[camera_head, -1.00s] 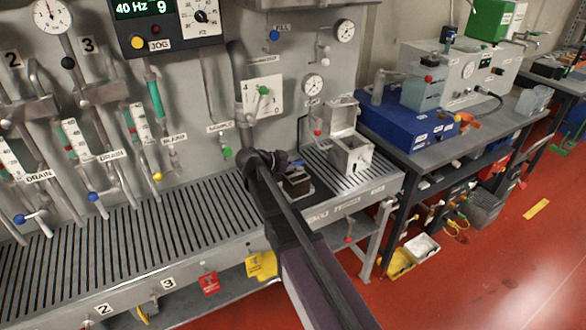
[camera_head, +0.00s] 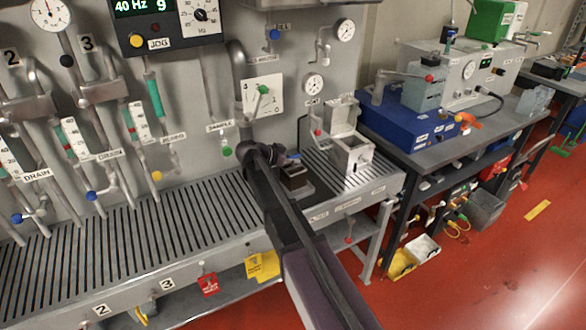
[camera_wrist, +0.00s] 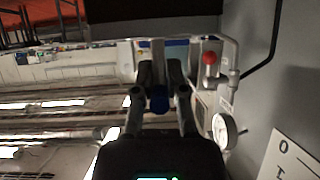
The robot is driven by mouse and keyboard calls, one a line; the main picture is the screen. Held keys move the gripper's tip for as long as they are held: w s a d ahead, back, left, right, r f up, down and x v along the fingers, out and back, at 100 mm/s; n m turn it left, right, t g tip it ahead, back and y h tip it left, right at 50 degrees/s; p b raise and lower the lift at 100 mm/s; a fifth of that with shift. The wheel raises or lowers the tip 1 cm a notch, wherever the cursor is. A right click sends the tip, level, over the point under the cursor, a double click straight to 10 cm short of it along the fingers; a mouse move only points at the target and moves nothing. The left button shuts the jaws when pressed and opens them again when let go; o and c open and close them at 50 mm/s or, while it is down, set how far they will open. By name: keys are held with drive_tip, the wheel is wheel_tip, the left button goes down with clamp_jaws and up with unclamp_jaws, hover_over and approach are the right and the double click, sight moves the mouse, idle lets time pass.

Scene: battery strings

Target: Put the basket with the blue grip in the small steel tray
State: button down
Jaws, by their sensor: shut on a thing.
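My gripper (camera_wrist: 158,90) shows in the wrist view with its two dark fingers closed on a small blue grip (camera_wrist: 158,99). In the head view my gripper (camera_head: 274,158) is over the slatted bench, and a bit of blue (camera_head: 291,157) shows beside its tip. The basket's body below the grip cannot be made out in either view. A small dark box with a brown inside (camera_head: 294,177) stands just below and right of my gripper. An open steel box (camera_head: 352,157) stands to the right on the bench. I cannot tell for sure which thing is the small steel tray.
The slatted steel bench (camera_head: 150,235) is largely clear to the left. Pipes, valves and a gauge (camera_head: 313,84) line the wall behind my gripper. The gauge also shows close by in the wrist view (camera_wrist: 225,131). A blue unit (camera_head: 405,125) stands on the bench at right.

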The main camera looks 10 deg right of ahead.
sight(292, 167)
drive_tip(key=shift+f+b, duration=1.1)
drive_tip(key=shift+f, duration=0.3)
drive_tip(key=shift+f, duration=0.15)
drive_tip(key=c, duration=0.7)
unclamp_jaws()
drive_tip(key=shift+r, duration=0.25)
drive_tip(key=shift+s+a+r, duration=0.15)
drive_tip(key=shift+a, duration=0.15)
drive_tip(key=shift+p+v, duration=2.9)
drive_tip(key=shift+v, duration=2.75)
